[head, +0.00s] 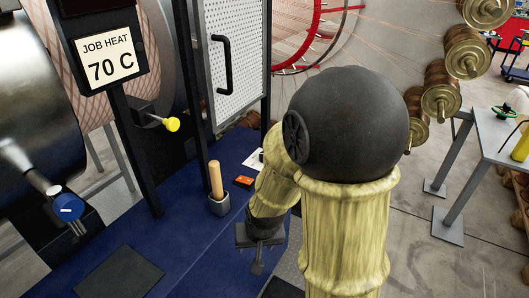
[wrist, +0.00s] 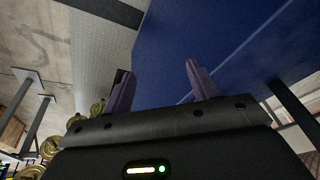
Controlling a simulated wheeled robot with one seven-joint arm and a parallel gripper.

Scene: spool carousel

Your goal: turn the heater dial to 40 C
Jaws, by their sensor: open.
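A round blue dial (head: 67,207) with a small white mark sits on a metal stem at the lower left, beside a dark shiny drum. I take it for the heater dial; its scale is too small to read. A sign (head: 107,63) above it reads "JOB HEAT 70 C", not 40 C. The dial does not show there.
A yellow-knobbed lever (head: 172,124) sticks out from the dark post. A perforated door (head: 235,70) with a black handle is behind. A grey table (head: 490,135) stands at right.

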